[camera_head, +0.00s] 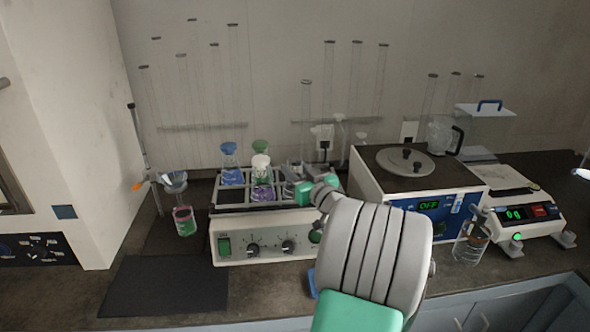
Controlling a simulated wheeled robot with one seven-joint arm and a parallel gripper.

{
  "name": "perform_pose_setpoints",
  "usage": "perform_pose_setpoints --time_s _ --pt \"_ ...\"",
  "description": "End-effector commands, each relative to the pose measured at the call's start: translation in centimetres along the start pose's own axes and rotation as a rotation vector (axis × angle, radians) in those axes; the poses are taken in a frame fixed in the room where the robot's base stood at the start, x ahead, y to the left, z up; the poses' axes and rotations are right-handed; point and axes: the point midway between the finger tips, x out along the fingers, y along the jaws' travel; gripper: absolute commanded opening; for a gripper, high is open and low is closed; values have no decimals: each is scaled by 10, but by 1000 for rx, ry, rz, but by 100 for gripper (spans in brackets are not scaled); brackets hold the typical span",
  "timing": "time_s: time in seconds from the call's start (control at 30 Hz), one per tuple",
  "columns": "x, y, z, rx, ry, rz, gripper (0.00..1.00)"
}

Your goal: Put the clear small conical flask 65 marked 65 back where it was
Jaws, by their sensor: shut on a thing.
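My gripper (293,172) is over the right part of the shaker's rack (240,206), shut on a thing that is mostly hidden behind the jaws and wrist. I take it to be the clear small conical flask 65, but no number is readable. Just left of the jaws is a white-topped conical flask (261,175) with purple liquid. A blue-topped flask (231,167) with blue liquid and a green-topped flask (260,146) also stand on the rack. I cannot tell whether the held thing touches the platform.
The shaker's control front (265,247) faces me. A blue-fronted box device (440,207) and a balance (527,214) stand to the right, with glassware (471,243) between them. A funnel stand (156,178) is at the left. The dark mat (165,286) is clear.

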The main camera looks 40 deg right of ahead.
Motion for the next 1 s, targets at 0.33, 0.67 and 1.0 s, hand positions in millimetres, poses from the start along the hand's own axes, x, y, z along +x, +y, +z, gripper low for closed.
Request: perform_pose_setpoints --time_s 0.33,0.67,1.0 --pt "0 0 2 -2 2 0 35" --pt "0 0 0 -2 2 0 56" --pt "-16 2 -1 -1 2 5 56"
